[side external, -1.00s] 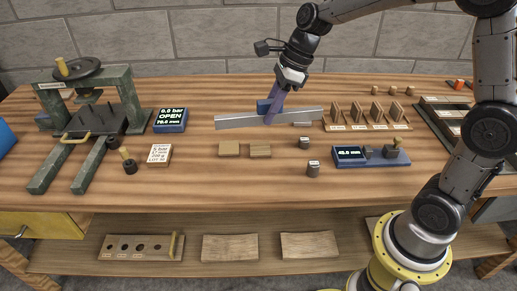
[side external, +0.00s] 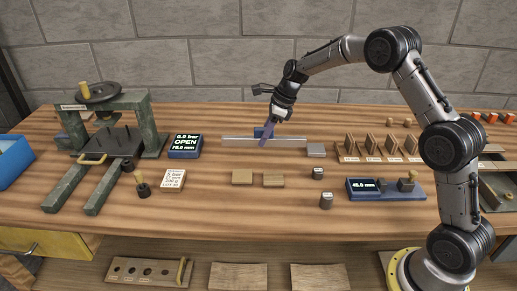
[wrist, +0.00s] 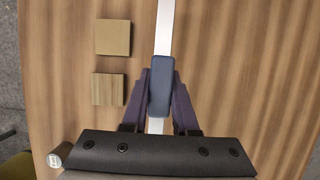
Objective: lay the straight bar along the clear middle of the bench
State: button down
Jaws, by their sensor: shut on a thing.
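The straight bar (side external: 235,138) is a long, thin silver strip with a blue grip block (side external: 262,132) at its middle. It lies across the back middle of the bench in the side view, roughly level; whether its underside touches the wood I cannot tell. In the wrist view the bar (wrist: 164,30) runs up the picture, its near part partly hidden by my gripper. My gripper (side external: 268,138) comes down from behind, tilted, with its purple fingers shut on the block. The wrist view shows a finger on each side of the block (wrist: 161,85).
A grey block (side external: 316,150) sits near the bar's right end, before a rack of wooden pieces (side external: 370,150). Two wooden squares (side external: 242,177) (side external: 274,181) lie in front. A blue display (side external: 185,146) and green press (side external: 148,125) stand left. Bare wood (side external: 225,160) shows in front of the bar.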

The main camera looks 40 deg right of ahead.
aim_at(254, 157)
jog(key=w+f, duration=0.3)
jog(key=shift+d+f, duration=0.1)
jog(key=shift+f, duration=1.45)
jog(key=shift+f, duration=0.15)
jog(key=c, duration=0.7)
grip_release()
jog(key=shift+s+f, duration=0.1)
